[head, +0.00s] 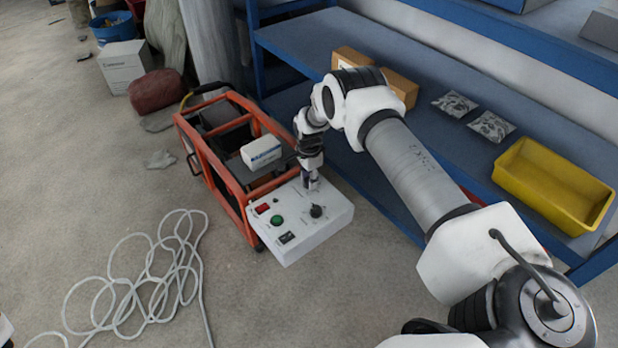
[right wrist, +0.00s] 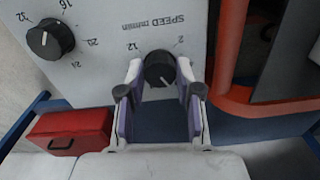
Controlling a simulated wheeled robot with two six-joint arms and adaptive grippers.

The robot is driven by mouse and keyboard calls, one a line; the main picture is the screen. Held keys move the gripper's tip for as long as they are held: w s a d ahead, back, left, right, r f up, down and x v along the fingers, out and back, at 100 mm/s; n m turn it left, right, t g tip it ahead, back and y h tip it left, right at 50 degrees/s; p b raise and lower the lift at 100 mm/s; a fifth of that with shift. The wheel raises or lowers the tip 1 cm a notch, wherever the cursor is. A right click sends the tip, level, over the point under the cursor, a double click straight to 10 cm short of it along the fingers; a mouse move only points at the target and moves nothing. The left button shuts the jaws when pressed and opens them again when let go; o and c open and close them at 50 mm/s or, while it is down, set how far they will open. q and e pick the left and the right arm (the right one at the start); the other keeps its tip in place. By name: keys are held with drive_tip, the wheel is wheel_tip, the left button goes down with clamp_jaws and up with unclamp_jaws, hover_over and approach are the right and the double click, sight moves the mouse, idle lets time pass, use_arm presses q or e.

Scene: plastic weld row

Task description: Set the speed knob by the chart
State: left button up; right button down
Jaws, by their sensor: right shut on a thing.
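A white control box (head: 322,232) stands at the front end of an orange frame. My right gripper (head: 310,184) points down at the box's back edge. In the right wrist view, my right gripper (right wrist: 159,88) is shut on a black knob (right wrist: 158,66), with a finger on either side. "SPEED m/min" is printed beside this knob, with 12 and 2 near its rim. Its pale mark points to the lower right. A second black knob (right wrist: 50,39) has a number scale; it also shows in the head view (head: 316,211). I cannot make out a chart. My left gripper is not in view.
The box also has a green button (head: 277,220), a red display (head: 262,208) and a black switch (head: 287,238). The orange frame (head: 238,208) carries a white carton (head: 262,152). A blue shelf with a yellow bin (head: 548,190) stands right. Looped hose (head: 150,270) lies left.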

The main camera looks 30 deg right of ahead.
drive_tip(key=c, duration=0.8)
unclamp_jaws()
wheel_tip(320, 180, up, 12)
drive_tip(key=shift+f, duration=0.1)
